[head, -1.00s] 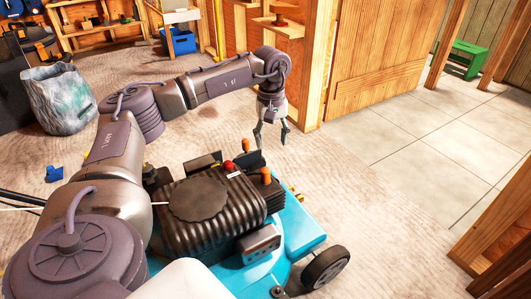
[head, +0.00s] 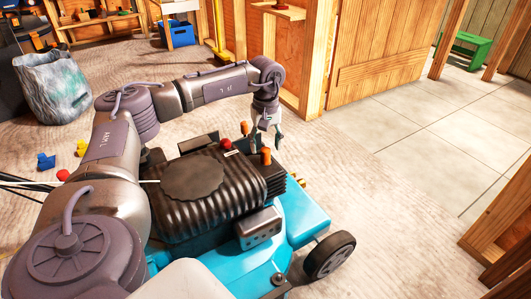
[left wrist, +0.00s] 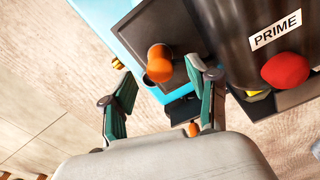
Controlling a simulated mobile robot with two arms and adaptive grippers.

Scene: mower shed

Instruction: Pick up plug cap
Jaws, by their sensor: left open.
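A blue lawn mower (head: 307,221) with a black ribbed engine fills the middle of the head view. An upright orange cap (head: 265,156) stands at the engine's right end, and a second orange piece (head: 244,128) is behind it. I cannot tell for certain which is the plug cap. My left gripper (head: 267,141) is open and empty, pointing down just above the nearer orange cap. In the left wrist view, an orange cap (left wrist: 160,64) shows between the spread fingers (left wrist: 161,71), with no visible grip. Another orange piece (left wrist: 193,129) is partly hidden by a finger.
A red bulb (left wrist: 285,71) beside a "PRIME" label sits close to the fingers. Brass fittings (head: 298,180) stick out at the mower's right side. A wooden post (head: 316,70) stands behind the gripper. Open floor (head: 400,200) lies to the right.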

